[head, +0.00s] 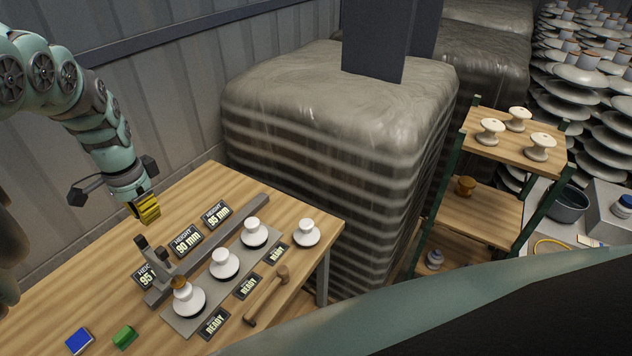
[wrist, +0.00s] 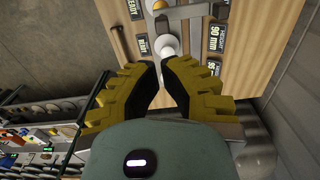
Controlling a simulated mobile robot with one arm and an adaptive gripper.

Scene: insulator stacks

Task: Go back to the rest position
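My gripper (head: 145,208) hangs above the back left part of the wooden table (head: 200,190), pointing down, with yellow fingers. In the wrist view its two fingers (wrist: 159,64) are a little apart at the tips, with nothing between them. White insulators stand in a row on a grey plate: one with an orange-brown top (head: 187,298), a middle one (head: 224,264) and a far one (head: 254,233). Another white insulator (head: 306,233) stands to the right of the plate. The gripper is clear of all of them.
A grey rail with a dark upright gauge (head: 155,258) stands beside the plate. A mallet (head: 266,295), a blue block (head: 79,341) and a green block (head: 125,336) lie on the table. A wrapped stack (head: 330,130) and a shelf (head: 480,215) stand beyond.

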